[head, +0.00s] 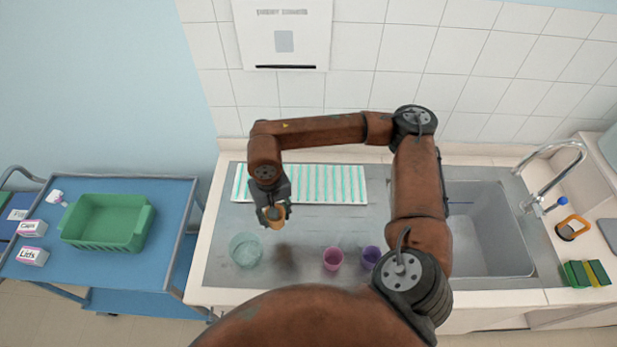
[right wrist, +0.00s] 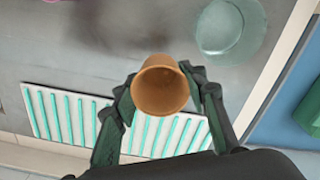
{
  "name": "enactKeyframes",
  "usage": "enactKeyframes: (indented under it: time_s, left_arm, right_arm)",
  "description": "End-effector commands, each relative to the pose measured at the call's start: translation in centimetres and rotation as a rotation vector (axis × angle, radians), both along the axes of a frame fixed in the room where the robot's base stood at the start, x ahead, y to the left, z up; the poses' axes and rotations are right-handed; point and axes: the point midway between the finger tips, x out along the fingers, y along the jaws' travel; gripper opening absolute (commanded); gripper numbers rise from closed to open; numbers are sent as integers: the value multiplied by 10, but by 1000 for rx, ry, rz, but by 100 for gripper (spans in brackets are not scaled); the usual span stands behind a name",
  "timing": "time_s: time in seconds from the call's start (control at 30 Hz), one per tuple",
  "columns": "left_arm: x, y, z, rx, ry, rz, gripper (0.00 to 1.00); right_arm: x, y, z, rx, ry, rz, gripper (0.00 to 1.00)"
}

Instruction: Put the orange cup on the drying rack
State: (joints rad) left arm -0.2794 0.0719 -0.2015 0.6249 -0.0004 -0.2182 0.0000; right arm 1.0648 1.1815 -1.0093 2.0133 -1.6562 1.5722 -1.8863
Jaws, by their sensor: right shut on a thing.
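The orange cup (right wrist: 160,88) is between the two fingers of my right gripper (right wrist: 164,88), which is shut on it. In the right wrist view its open mouth faces the camera. In the head view the orange cup (head: 276,222) hangs at the tip of the right gripper (head: 274,214), above the metal counter. The drying rack (head: 340,185) is a white tray with green ribs, lying at the back of the counter; it also shows in the right wrist view (right wrist: 45,100). In the head view the cup is just in front of the rack's left part. My left gripper is not in view.
A clear greenish bowl (head: 245,250) stands at the left front of the metal counter (head: 310,222). A pink cup (head: 333,259) and a purple cup (head: 371,257) stand further right. The sink (head: 490,235) is at right. A blue cart (head: 170,225) with a green bin (head: 105,235) stands at left.

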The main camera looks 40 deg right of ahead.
Motion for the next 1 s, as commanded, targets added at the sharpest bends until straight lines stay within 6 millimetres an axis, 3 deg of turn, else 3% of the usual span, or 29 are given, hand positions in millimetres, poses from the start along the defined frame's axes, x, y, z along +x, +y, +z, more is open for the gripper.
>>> enactKeyframes:
  time_s: [0.1,0.3,0.47,0.73,1.0]
  left_arm:
    - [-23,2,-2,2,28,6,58]
    - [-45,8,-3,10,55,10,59]
    - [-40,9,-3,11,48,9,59]
    - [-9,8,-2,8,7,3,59]
    - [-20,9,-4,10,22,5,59]
  right_arm:
    - [-3,-21,1,-2,2,-272,17]
    - [-9,-55,6,-4,1,-776,17]
    - [-14,-81,11,-5,1,-1180,17]
    - [-24,-122,22,-4,-1,-1861,17]
    - [-35,-162,38,-3,-4,-2542,17]
